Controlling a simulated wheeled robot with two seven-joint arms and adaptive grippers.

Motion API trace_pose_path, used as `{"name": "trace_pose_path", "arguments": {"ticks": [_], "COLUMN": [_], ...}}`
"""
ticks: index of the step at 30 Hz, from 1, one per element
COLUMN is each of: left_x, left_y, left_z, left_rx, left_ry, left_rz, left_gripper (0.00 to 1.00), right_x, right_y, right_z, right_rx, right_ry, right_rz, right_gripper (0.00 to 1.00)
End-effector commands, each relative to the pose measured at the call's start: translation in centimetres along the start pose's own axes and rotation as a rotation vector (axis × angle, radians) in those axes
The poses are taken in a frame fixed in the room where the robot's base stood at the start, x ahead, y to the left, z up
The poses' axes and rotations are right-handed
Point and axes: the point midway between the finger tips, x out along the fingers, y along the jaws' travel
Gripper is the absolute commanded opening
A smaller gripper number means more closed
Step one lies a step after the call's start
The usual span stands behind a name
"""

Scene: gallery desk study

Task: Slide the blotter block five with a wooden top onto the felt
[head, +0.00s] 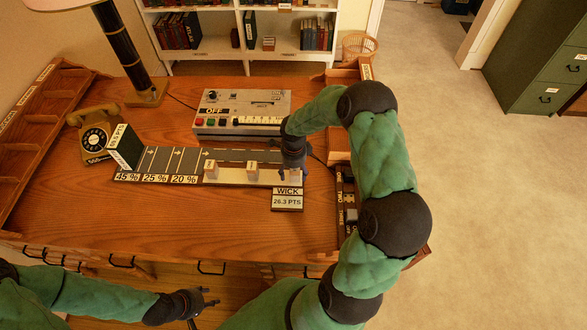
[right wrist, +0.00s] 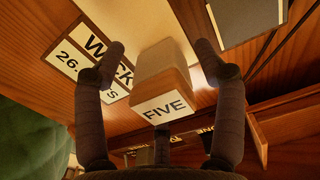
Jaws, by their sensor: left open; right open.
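Blotter block five (right wrist: 163,82), pale-sided with a brownish top edge and a "FIVE" label, sits between the open fingers of my right gripper (right wrist: 160,48) in the right wrist view. Neither finger visibly presses on it. In the head view my right gripper (head: 292,168) is over the right end of a cream strip (head: 230,181), where the block is partly hidden. A dark grey strip (head: 235,155) runs behind the cream one; I cannot tell which is the felt. My left gripper (head: 205,303) is open and empty in front of the desk.
Two more pale blocks stand on the cream strip, one left (head: 210,168) and one middle (head: 252,170). A "WICK 26.3 PTS" card (head: 288,199) lies in front. A control box (head: 240,110) stands behind, a telephone (head: 97,133) at left. The desk's front middle is clear.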

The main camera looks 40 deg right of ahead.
Motion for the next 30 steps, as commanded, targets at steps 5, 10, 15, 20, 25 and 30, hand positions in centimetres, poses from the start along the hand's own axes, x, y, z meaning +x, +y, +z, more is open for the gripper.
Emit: {"name": "trace_pose_path", "arguments": {"ticks": [5, 10, 15, 20, 25, 30], "left_x": [-0.01, -0.01, -0.01, 0.03, 0.25, 0.38], "left_y": [0.01, 0.00, 0.00, -0.01, -0.09, -0.14], "left_z": [0.00, 0.00, 0.00, 0.00, -0.01, -0.01], "left_rx": [0.000, 0.000, 0.000, 0.000, 0.000, 0.000], "left_ry": [0.000, 0.000, 0.000, 0.000, 0.000, 0.000], "left_rz": [0.000, 0.000, 0.000, 0.000, 0.000, 0.000], "left_gripper": [0.44, 0.44, 0.44, 0.44, 0.44, 0.44], "right_x": [-0.01, -0.01, 0.00, -0.02, -0.18, -0.39], "right_y": [0.00, 0.00, 0.02, 0.02, 0.03, 0.03], "right_z": [0.00, 0.01, 0.01, 0.01, 0.02, 0.02], "right_rx": [0.000, 0.000, 0.000, 0.000, 0.001, 0.001], "right_ry": [0.000, 0.000, 0.000, 0.000, 0.000, 0.000], "right_rz": [0.000, 0.000, 0.001, 0.001, 0.001, 0.001], "right_gripper": [0.71, 0.28, 0.07, 0.07, 0.07, 0.07]}}
